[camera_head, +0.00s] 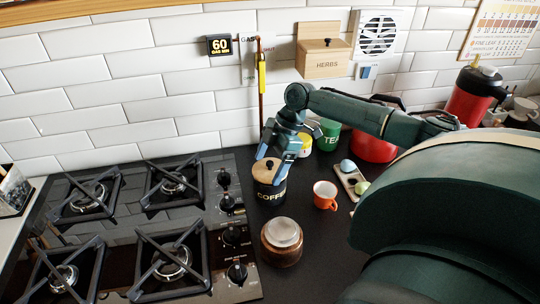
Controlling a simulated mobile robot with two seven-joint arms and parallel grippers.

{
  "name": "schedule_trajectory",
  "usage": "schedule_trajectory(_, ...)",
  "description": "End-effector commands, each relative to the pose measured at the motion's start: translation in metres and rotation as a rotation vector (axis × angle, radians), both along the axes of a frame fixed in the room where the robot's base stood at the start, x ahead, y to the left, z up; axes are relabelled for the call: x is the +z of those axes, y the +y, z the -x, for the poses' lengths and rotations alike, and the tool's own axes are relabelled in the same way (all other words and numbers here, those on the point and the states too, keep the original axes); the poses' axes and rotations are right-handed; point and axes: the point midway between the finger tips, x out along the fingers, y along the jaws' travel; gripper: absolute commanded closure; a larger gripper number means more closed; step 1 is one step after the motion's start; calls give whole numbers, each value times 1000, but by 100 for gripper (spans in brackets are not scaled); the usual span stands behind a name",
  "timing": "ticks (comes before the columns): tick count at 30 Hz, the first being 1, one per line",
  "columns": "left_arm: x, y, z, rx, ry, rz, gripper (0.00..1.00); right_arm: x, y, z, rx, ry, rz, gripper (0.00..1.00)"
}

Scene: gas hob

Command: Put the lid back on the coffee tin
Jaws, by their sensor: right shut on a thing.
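The black coffee tin (268,194), lettered COFFEE, stands upright on the dark counter just right of the hob. Its round wooden lid (262,173) is at the top of the tin, roughly level and over its mouth. I cannot tell whether the lid is seated or a little above the rim. My right gripper (270,161) reaches in from the right, points down and is shut on the lid at its dark knob. Its fingers hide part of the lid. My left gripper is not in view.
The gas hob (140,220) fills the left. An orange mug (325,195) stands right of the tin, and a wooden jar with a pale top (282,240) stands in front. A green TEA tin (329,134) and red kettle (373,146) are behind. My right arm covers the right side.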

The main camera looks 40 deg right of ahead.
Motion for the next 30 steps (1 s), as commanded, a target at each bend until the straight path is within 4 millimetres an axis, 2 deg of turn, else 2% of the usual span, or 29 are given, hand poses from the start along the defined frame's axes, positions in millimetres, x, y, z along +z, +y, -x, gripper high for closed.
schedule_trajectory(30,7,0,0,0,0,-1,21,0,0,0,-1,0,0,38)
